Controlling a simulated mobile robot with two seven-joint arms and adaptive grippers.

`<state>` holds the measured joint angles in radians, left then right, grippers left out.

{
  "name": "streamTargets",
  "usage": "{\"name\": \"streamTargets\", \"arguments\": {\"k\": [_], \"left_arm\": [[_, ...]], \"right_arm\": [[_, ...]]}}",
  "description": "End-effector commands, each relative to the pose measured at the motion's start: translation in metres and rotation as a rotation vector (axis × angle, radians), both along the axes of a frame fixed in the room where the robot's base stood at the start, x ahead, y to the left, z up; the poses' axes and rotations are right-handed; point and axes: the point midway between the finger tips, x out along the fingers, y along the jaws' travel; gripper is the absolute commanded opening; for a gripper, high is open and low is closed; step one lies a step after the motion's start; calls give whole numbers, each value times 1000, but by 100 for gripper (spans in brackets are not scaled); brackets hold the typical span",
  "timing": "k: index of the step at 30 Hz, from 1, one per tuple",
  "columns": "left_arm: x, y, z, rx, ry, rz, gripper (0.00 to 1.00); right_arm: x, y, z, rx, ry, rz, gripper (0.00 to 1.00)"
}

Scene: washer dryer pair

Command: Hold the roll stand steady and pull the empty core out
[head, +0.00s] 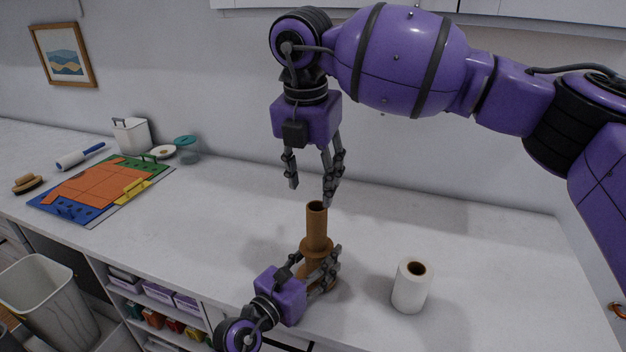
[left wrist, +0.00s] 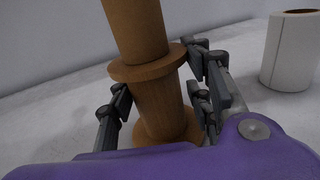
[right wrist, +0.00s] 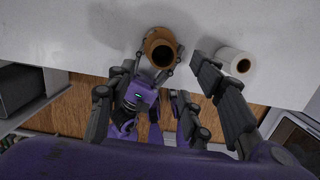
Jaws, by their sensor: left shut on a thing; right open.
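The brown wooden roll stand (head: 318,267) stands upright near the counter's front edge. The empty core (head: 316,217), a brown tube with an open top, sits upright above its round flange; both also show in the left wrist view, core (left wrist: 135,28) and stand (left wrist: 158,102). My left gripper (head: 318,264) is shut around the stand's body below the flange, a finger on each side. My right gripper (head: 311,194) is open and empty, pointing down just above the core, apart from it. In the right wrist view the core's open end (right wrist: 160,52) shows beyond the fingers.
A white paper roll (head: 411,287) stands on the counter (head: 480,245) to the right of the stand. A coloured board (head: 100,188), a white bin (head: 132,136) and a teal-lidded jar (head: 187,150) are at the left. A wall cabinet (head: 540,10) hangs above.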

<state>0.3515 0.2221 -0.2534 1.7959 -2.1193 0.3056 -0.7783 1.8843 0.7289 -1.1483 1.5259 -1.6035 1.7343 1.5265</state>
Motion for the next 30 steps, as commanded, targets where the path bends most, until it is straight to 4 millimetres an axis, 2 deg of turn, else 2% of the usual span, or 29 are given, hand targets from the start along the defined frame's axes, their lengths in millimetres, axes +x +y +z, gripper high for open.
{"name": "streamTargets", "arguments": {"k": [12,18,24,30], "left_arm": [[0,0,-1,-1,1,0,7],[0,0,-1,-1,1,-1,7],[0,0,-1,-1,1,-1,7],[0,0,-1,-1,2,-1,7]], "right_arm": [[9,-4,-73,0,7,-3,48],[14,-5,-102,1,6,-3,48],[16,-6,-115,1,5,-4,48],[16,-6,-116,1,5,-3,48]]}}
